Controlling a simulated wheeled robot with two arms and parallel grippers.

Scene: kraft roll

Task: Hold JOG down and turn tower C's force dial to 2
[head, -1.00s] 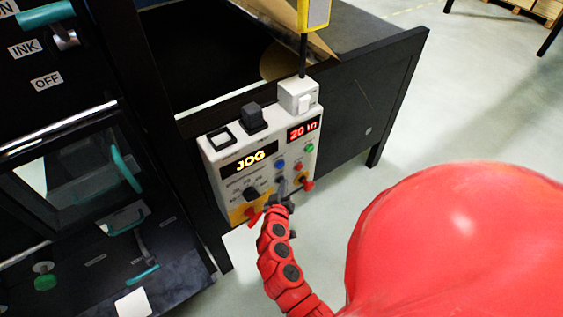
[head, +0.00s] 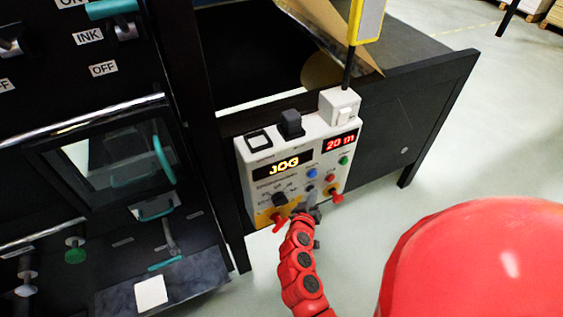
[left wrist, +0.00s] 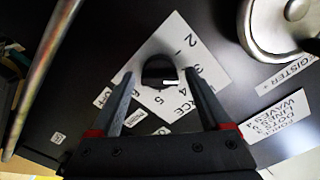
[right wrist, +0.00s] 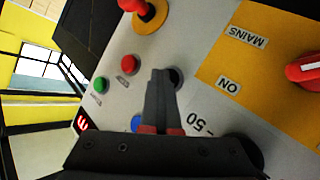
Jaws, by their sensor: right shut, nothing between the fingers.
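The control box (head: 265,178) stands on the machine's side, its left display (head: 282,168) reading JOG. My right gripper (head: 311,196) is at the lower middle of its face. In the right wrist view its fingers (right wrist: 163,76) are shut, their tips at a dark round button (right wrist: 176,78), partly hidden; I cannot tell whether it is pressed. My left gripper (left wrist: 160,74) is open, its fingers on either side of a black dial knob (left wrist: 158,68). The knob's white mark points roughly towards 4 on the numbered white plate (left wrist: 165,30), partly lettered FORCE. The left gripper is outside the head view.
Red (right wrist: 129,64), green (right wrist: 99,84) and blue (right wrist: 137,123) buttons sit close to the right fingers, with a red knob (right wrist: 308,68) on the yellow MAINS area. A metal rod (left wrist: 40,75) and a rounded metal part (left wrist: 275,28) flank the left gripper.

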